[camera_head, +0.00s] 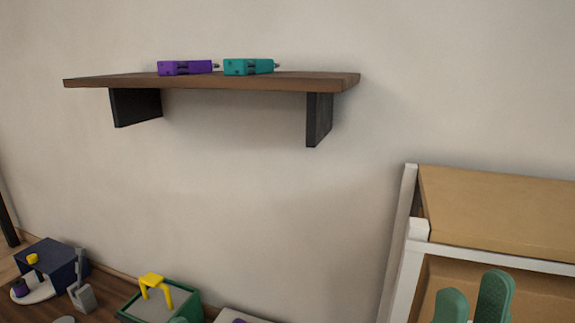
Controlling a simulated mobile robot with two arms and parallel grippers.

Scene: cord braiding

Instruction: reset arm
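My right gripper (473,302) is at the lower right edge, in front of the wooden box with a white frame. Its two green, rounded fingers stand upright and apart, with nothing visible between them. The lower part of this gripper is cut off by the picture edge. A small green rounded tip shows at the bottom edge by the green tray, perhaps part of my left gripper, but too little shows to be sure. No cord is visible.
A wooden wall shelf (205,83) holds a purple device (184,68) and a teal device (247,67). Below stand a green tray (194,307) with a yellow stand (154,283), a grey stand (81,294) and a dark blue box (62,262). The wall between is clear.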

